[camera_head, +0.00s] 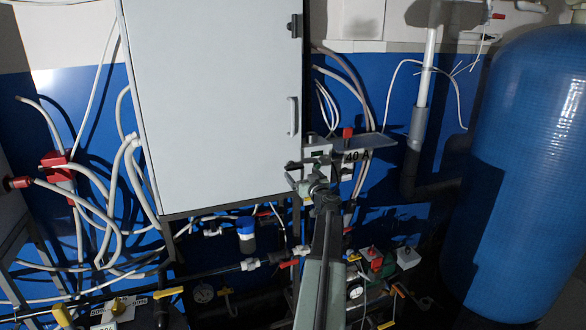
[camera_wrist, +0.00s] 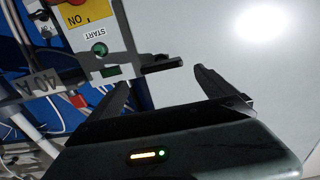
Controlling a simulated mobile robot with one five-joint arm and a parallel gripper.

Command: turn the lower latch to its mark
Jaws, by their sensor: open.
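In the wrist view, a short dark bar that looks like the lower latch (camera_wrist: 161,64) lies at the edge of the grey cabinet door (camera_wrist: 250,60). My gripper (camera_wrist: 162,79) is open. Its two fingers stand apart on either side of the bar, with no clear grip on it. In the head view, my gripper (camera_head: 304,172) is at the door's lower right edge, and the latch there is hard to tell from my fingers. A similar dark upper latch (camera_head: 294,26) sits higher on the same edge. I cannot make out the mark.
A control box with a green START button (camera_wrist: 100,49) and a red button (camera_wrist: 76,14) is close to the left finger. A shelf (camera_head: 365,142) with a "40 A" label is just right of my gripper. A blue tank (camera_head: 525,170) fills the right side; hoses and pipes crowd below.

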